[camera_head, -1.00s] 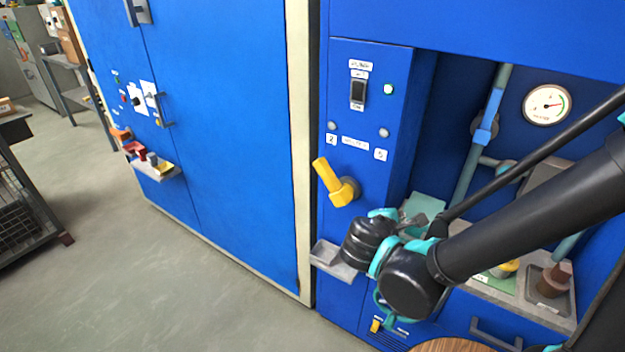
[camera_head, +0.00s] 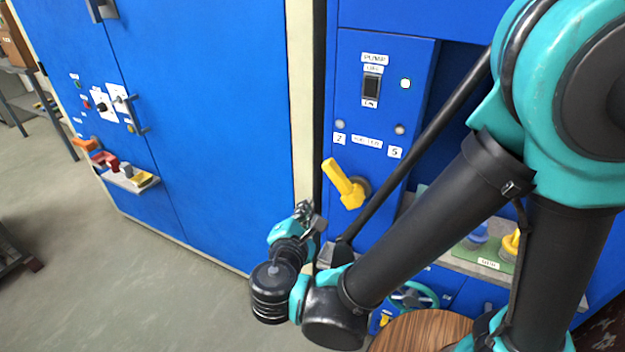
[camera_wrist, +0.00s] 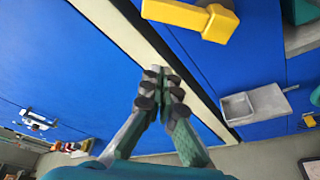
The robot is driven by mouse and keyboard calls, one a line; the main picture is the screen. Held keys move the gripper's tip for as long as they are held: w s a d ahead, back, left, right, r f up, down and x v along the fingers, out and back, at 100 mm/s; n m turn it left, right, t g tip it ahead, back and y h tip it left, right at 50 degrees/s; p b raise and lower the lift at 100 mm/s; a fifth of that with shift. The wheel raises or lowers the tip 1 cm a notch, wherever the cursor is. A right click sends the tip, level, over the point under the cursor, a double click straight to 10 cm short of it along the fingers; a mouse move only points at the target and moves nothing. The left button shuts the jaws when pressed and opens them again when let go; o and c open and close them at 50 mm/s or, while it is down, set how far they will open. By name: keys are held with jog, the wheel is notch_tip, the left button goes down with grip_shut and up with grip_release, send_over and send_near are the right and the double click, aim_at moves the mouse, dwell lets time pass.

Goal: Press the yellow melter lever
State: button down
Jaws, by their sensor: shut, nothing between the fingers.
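The yellow melter lever (camera_head: 344,185) sits on the blue panel at the right, below the labels 2 and 5. In the wrist view the lever (camera_wrist: 196,17) shows at the top, right of centre. My gripper (camera_head: 305,212) is left of and below the lever, in front of the pale post, apart from the lever. In the wrist view my gripper's fingers (camera_wrist: 163,88) are together and empty. Part of the fingers is hidden behind my wrist in the head view.
A pale post (camera_head: 302,100) divides the panel from a blue cabinet door (camera_head: 215,120). A small grey tray (camera_wrist: 258,104) juts out below the lever. A shelf with small coloured things (camera_head: 128,178) is at the left. A round wooden top (camera_head: 420,330) is at the bottom.

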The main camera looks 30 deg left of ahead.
aim_at(343, 184)
dwell(0.3)
jog(key=w, duration=0.9)
jog(key=shift+w+d+r, duration=0.2)
jog(key=shift+w+d, duration=0.05)
jog(key=shift+d, duration=0.05)
